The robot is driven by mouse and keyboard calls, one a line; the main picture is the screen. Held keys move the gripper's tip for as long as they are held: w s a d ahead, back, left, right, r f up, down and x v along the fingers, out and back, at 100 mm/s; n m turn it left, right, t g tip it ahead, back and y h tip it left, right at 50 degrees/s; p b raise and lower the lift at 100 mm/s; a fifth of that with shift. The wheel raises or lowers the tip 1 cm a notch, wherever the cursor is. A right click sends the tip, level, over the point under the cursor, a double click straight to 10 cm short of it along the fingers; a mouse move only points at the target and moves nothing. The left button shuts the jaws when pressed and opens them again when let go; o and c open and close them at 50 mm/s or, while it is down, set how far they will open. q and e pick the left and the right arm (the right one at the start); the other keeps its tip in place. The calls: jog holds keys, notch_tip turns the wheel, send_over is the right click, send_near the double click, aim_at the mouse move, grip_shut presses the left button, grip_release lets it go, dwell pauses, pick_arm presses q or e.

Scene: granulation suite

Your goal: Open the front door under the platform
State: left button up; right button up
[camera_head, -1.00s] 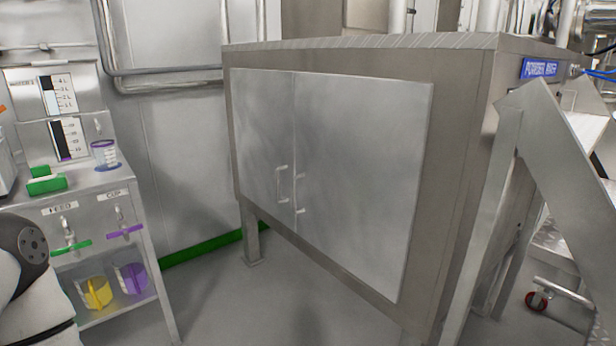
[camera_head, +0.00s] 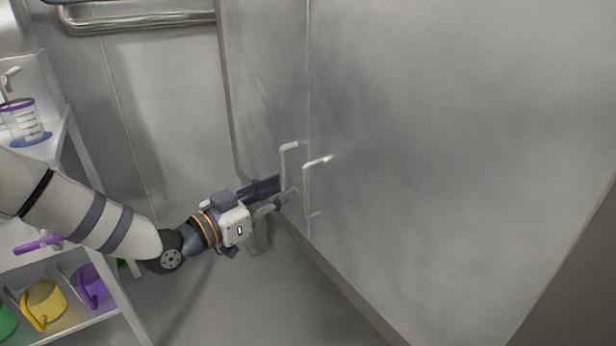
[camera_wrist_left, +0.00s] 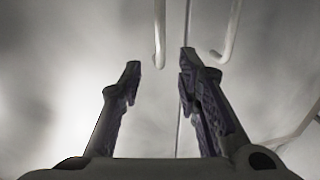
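The platform's front has two grey metal doors, the left door (camera_head: 262,80) and the right door (camera_head: 450,150), meeting at a vertical seam. The left door has a pale bar handle (camera_head: 283,162); the right door has a matching handle (camera_head: 307,188). Both doors look shut. My left gripper (camera_head: 287,190) is open at the lower part of the left handle. In the left wrist view the open fingers (camera_wrist_left: 160,64) frame the end of one handle (camera_wrist_left: 159,30), with the other handle (camera_wrist_left: 232,30) to the right. I cannot tell whether they touch it. My right gripper is out of view.
A steel shelf cart (camera_head: 75,325) stands at the left, holding a yellow scoop (camera_head: 45,303), a purple scoop (camera_head: 92,286) and a measuring cup (camera_head: 22,122). A wall pipe (camera_head: 140,18) runs behind. Floor (camera_head: 235,305) is clear below my left arm.

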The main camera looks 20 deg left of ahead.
pick_arm(q)
jog(key=b+x, duration=0.1)
jog(key=x, duration=0.7)
jog(key=shift+w+f, duration=0.1)
jog(key=shift+f, duration=0.05)
grip_shut()
